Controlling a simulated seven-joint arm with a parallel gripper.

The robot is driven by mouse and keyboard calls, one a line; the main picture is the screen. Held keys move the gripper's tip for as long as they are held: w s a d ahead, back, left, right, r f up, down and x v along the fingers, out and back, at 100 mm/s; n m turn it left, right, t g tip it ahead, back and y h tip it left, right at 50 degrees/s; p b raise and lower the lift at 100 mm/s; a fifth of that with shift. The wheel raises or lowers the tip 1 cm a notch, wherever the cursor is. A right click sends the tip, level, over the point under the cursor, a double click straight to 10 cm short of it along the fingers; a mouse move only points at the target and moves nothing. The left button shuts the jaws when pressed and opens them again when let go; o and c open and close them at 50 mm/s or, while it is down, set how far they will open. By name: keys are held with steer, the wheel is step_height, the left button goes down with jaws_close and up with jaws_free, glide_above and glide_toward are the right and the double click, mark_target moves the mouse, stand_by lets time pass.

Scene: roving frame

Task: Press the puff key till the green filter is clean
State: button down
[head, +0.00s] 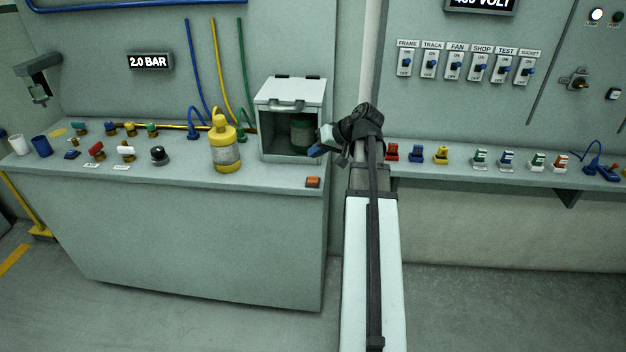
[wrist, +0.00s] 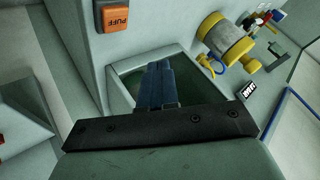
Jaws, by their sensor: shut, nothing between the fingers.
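The orange puff key (head: 312,182) sits on the bench's front right corner. In the wrist view it shows at the upper left as an orange button marked PUFF (wrist: 112,16). The green filter (head: 302,133) stands inside the open-fronted box, partly in shadow; how clean it is I cannot tell. My gripper (head: 316,151) is at the box's right front, above and behind the key and apart from it. Its blue fingers (wrist: 158,85) are shut and empty, in front of the box opening in the wrist view.
The pale box (head: 289,92) has a handle on top. A yellow bottle (head: 225,150) stands to its left, with several valves and a black knob (head: 159,155) farther left. A right-hand shelf (head: 430,170) carries several coloured connectors. A gauge sign reads 2.0 BAR (head: 150,61).

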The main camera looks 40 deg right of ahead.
mark_target(316, 180)
steer(key=shift+f, duration=3.15)
steer(key=shift+f, duration=0.15)
steer(key=shift+f, duration=0.25)
steer(key=shift+f, duration=0.4)
stand_by(0.4)
steer(key=shift+r, duration=0.1)
stand_by(0.6)
steer(key=shift+r, duration=0.75)
steer(key=shift+r, duration=2.5)
